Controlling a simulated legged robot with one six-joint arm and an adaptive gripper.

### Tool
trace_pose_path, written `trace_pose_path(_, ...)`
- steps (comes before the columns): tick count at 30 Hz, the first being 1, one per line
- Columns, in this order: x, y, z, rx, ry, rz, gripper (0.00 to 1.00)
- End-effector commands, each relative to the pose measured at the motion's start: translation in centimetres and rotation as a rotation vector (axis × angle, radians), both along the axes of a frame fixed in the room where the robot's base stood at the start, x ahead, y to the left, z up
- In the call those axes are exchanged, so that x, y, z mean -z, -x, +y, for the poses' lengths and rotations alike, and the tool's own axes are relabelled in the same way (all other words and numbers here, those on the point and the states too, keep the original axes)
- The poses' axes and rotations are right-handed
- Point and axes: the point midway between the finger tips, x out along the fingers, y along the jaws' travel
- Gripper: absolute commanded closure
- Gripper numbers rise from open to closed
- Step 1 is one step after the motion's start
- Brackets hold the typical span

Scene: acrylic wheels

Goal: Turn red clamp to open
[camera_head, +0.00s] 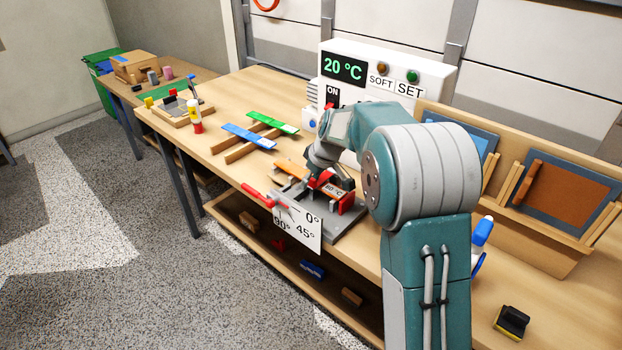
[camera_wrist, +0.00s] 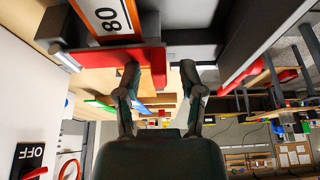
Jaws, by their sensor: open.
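The red clamp (camera_head: 345,203) is on a grey bending fixture (camera_head: 350,229) at the table's front edge, in the middle of the head view. In the wrist view a red bar (camera_wrist: 112,58), likely part of the clamp, lies across the upper left beside an orange strip (camera_wrist: 106,18) marked 80. My gripper (camera_wrist: 160,72) is open, its two fingers apart. The left fingertip is at or very near the red bar's lower edge; I cannot tell whether it touches. The right fingertip is free. In the head view my arm partly hides the fixture, and the fingers are hard to make out.
A red lever (camera_head: 260,195) sticks out left of the fixture, above a white angle sign (camera_head: 299,224). A white heater box (camera_head: 385,75) stands close behind my arm. Blue (camera_head: 248,136) and green (camera_head: 271,121) strips lie on the left. The table's front edge is close.

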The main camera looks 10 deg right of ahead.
Motion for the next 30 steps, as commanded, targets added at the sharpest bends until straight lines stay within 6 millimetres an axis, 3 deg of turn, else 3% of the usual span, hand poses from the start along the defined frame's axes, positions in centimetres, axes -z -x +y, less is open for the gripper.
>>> trace_pose_path(5,0.0,0.0,0.0,0.0,0.0,0.0,0.49)
trace_pose_path(8,0.0,0.0,0.0,0.0,0.0,0.0,0.93)
trace_pose_path(9,0.0,0.0,0.0,0.0,0.0,0.0,1.0)
trace_pose_path(22,-0.2,-0.1,-0.2,0.002,-0.023,0.018,1.0)
trace_pose_path(30,-1.5,-0.5,-0.7,0.004,-0.141,0.101,1.0)
